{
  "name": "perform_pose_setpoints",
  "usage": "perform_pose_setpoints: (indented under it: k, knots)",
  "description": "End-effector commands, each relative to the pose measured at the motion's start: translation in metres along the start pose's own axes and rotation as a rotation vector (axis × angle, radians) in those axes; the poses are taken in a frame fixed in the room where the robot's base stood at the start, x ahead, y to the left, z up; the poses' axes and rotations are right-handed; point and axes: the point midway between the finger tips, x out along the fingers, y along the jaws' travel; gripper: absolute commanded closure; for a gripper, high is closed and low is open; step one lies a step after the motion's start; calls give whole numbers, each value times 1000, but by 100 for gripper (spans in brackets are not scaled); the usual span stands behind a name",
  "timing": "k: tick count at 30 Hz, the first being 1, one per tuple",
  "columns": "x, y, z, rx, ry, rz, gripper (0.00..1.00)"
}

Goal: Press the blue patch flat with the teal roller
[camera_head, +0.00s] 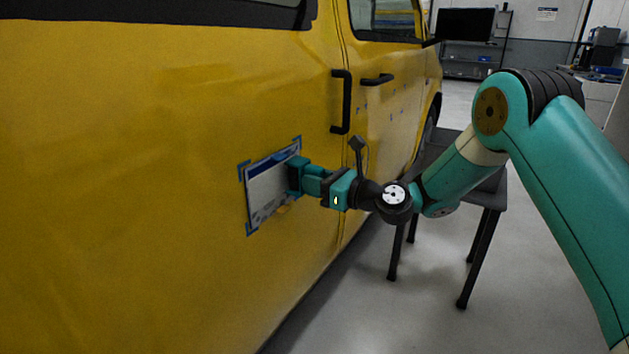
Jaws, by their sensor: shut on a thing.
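The blue patch (274,160) shows as a blue band along the upper part of a white sheet (262,192) on the yellow van's side. Blue corner marks surround the sheet. My gripper (312,181) is shut on the teal roller (297,175) and points left at the panel. The roller is at the right part of the sheet, just below the blue band's right end. It looks against or very close to the surface; I cannot tell if it touches. My gripper and the roller hide part of the sheet's right side.
The yellow van (130,150) fills the left side. A black vertical handle (341,102) and a door handle (377,79) stick out above and right of my gripper. A dark table (487,193) stands behind my arm. The grey floor (400,315) in front is clear.

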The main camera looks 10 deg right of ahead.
Motion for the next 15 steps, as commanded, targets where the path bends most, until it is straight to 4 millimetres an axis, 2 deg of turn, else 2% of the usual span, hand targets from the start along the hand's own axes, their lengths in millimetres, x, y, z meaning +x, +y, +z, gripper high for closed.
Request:
perform_pose_setpoints:
  k: [8,15]
  knots:
    - [0,-1,1,-1,-1,0,91]
    - [0,-15,2,-2,-1,0,91]
